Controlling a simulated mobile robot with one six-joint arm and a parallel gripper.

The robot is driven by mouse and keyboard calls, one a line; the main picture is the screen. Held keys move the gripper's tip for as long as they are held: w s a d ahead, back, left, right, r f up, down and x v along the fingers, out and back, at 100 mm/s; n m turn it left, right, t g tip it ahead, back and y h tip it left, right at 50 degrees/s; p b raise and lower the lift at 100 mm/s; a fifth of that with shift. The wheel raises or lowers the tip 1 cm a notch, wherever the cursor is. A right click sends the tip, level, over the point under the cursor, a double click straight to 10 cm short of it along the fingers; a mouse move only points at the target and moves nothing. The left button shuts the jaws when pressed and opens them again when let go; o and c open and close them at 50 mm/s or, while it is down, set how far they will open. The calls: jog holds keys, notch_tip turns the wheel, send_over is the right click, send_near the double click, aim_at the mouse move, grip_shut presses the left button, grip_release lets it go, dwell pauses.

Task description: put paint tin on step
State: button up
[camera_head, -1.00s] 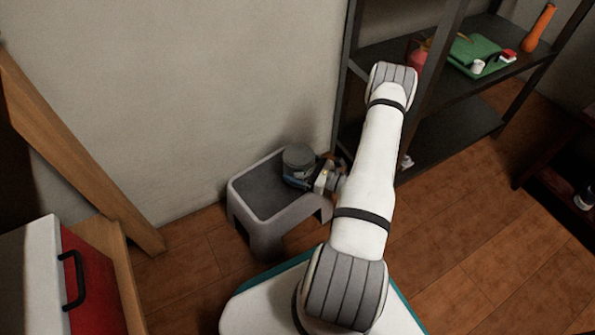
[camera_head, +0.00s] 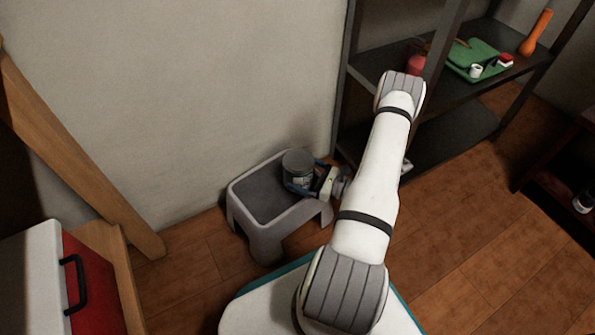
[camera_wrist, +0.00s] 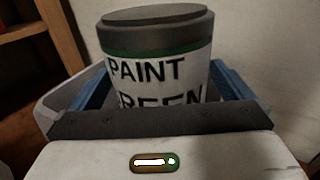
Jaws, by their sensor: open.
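The paint tin (camera_head: 298,165) has a grey lid and a white label, and stands upright on the right part of the grey step's top. In the wrist view the tin (camera_wrist: 160,72) reads "PAINT" and part of "GREEN", with a green band under the lid. The step (camera_head: 258,195) stands on the floor against the wall. My gripper (camera_head: 305,188) reaches in from the right, low at the tin. Its blue fingers are open on either side of the tin, and a gap shows at the right finger. The tin's base is hidden in the wrist view.
A dark shelf (camera_head: 425,150) stands just right of the step, close to my arm, with a green tray (camera_head: 478,58), a red item (camera_head: 416,65) and an orange item (camera_head: 537,32) on it. A wooden beam (camera_head: 85,150) leans at the left. A red drawer front (camera_head: 88,265) is at lower left.

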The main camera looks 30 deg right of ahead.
jog(key=p+v, duration=0.3)
jog(key=v, duration=0.7)
jog(key=a+r+n+g+h+p, duration=0.1)
jog(key=a+r+n+g+p, duration=0.4)
jog(key=r, duration=1.3)
jog(key=s+a+r+n+g+h+p, duration=0.1)
jog(key=a+r+n+g+p, duration=0.5)
jog(key=r, duration=1.2)
jog(key=s+a+r+n+g+h+p, duration=0.1)
jog(key=a+r+n+g+p, duration=0.4)
jog(key=r+n+p, duration=0.5)
notch_tip(320, 180, up, 9)
jog(key=a+h+p, duration=0.1)
jog(key=a+p, duration=0.1)
jog(key=p, duration=0.2)
jog(key=shift+a+h, duration=0.3)
jog(key=shift+a, duration=0.1)
jog(key=s+a+r+n+t+h+p, duration=0.1)
jog(key=s+r+n+h+p, duration=0.1)
jog(key=r, duration=0.4)
jog(key=s+a+r+n+t+h+p, duration=0.1)
jog(key=s+r+n+h+p, duration=0.1)
jog(key=r+p, duration=0.3)
jog(key=s+a+r+n+t+h+p, duration=0.1)
jog(key=s+r+n+t+h+p, duration=0.1)
jog(key=r, duration=0.7)
jog(key=shift+s+r+n+p, duration=0.25)
jog(key=shift+s+n+p, duration=0.15)
jog(key=shift+n+p, duration=0.55)
